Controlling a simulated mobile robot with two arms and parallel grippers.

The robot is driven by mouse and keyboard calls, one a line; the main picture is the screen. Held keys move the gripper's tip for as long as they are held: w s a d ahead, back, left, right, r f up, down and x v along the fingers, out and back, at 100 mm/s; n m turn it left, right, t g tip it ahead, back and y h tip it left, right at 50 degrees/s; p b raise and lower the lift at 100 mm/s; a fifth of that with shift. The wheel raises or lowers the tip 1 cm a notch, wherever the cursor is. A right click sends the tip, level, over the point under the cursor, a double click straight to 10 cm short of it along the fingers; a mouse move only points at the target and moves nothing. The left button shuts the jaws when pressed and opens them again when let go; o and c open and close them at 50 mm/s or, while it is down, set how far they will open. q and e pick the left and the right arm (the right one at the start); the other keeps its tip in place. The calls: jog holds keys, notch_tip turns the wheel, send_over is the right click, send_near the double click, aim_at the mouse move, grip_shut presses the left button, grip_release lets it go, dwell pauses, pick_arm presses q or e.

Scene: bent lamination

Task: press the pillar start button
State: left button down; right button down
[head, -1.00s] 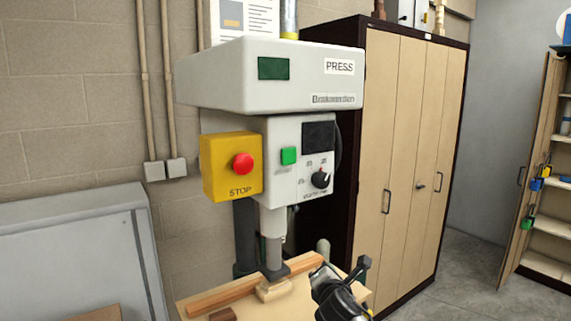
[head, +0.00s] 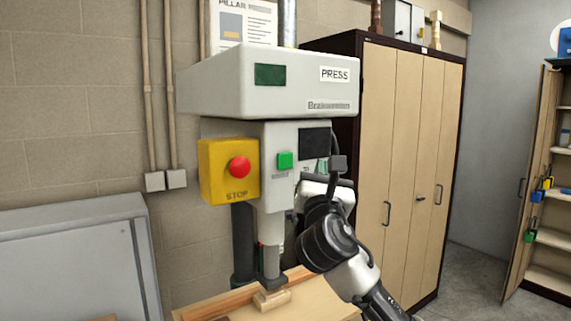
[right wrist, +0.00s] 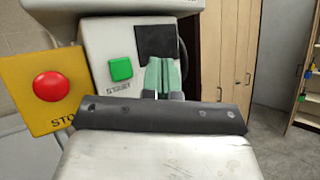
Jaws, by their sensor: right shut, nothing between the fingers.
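The green start button (head: 285,160) sits on the front of the grey pillar press (head: 230,90), just right of the yellow stop box (head: 212,172) with its red button (head: 239,167). In the right wrist view the green button (right wrist: 121,69) is fully visible, with a START label under it. My right gripper (head: 322,166) is shut and empty in front of the press, right of the green button. In the wrist view its pale green fingers (right wrist: 164,74) are together, beside the button and below the dark display. The selector knob is hidden behind my arm. My left gripper is not in view.
Under the press head, a wooden board (head: 235,299) lies on the work table. A tall cabinet (head: 390,150) stands close on the right. A grey metal cabinet (head: 70,260) stands at the left. An open shelf cupboard (head: 547,200) is at the far right.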

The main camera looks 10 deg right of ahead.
jog(key=shift+w, duration=0.15)
jog(key=b, duration=0.1)
send_near(291, 152)
notch_tip(291, 152, up, 3)
jog(key=w+d, duration=0.2)
jog(key=d, duration=0.1)
jog(key=shift+w+a, duration=0.3)
jog(key=shift+w, duration=0.4)
dwell(1.4)
jog(key=shift+w+a, duration=0.15)
jog(key=shift+w, duration=0.25)
jog(key=shift+w+a, duration=0.15)
jog(key=shift+w, duration=0.25)
dwell(0.7)
jog(key=shift+s+d+p, duration=0.35)
jog(key=shift+s+p, duration=0.05)
jog(key=shift+s, duration=0.4)
